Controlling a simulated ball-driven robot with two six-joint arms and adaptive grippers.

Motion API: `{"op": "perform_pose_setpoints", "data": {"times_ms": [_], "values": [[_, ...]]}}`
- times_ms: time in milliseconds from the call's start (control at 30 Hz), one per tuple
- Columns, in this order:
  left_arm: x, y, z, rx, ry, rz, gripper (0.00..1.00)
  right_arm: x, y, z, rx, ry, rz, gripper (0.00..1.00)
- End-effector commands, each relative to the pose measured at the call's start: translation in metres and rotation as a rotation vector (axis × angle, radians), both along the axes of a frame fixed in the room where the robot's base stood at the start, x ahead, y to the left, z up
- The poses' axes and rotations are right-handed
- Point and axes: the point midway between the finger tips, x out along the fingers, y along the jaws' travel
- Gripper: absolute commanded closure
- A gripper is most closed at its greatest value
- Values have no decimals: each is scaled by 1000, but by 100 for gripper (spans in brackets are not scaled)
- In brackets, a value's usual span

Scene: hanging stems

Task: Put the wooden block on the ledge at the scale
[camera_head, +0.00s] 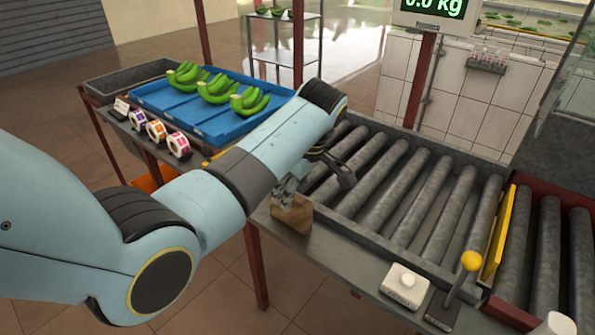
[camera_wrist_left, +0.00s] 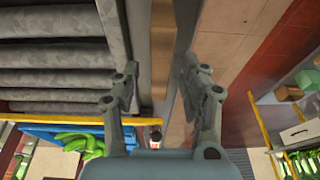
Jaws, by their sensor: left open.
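The wooden block (camera_head: 292,214) is a brown, upright piece on the narrow grey ledge (camera_head: 345,252) along the near side of the rollers. My left gripper (camera_head: 315,182) is open, just above and behind the block, and my arm partly covers that area. In the left wrist view the open fingers (camera_wrist_left: 158,90) stand apart, with the tan block (camera_wrist_left: 160,35) ahead between their lines. I see no contact with it. The scale's display (camera_head: 432,8) reads 0.0 kg above the roller bed (camera_head: 400,190). My right gripper is not in view.
A blue tray (camera_head: 215,125) with green bananas and several label rolls (camera_head: 156,130) are at the left. A white box with a knob (camera_head: 405,284), a yellow-knobbed lever (camera_head: 470,262) and a yellow plate (camera_head: 498,235) are at the right. The rollers are bare.

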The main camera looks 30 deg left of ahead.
Motion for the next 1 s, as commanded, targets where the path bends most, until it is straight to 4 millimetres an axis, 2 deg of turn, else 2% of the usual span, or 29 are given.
{"op": "perform_pose_setpoints", "data": {"times_ms": [200,400,600,867,1000], "values": [[1,-14,48,-1,-6,0,56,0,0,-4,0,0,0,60],[1,-24,83,-1,-4,0,56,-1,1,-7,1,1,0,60],[0,-28,97,-1,-1,0,56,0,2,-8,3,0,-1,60],[0,-27,98,-1,-1,0,56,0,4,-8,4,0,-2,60],[-7,-27,101,-1,0,0,56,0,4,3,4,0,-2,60]]}}
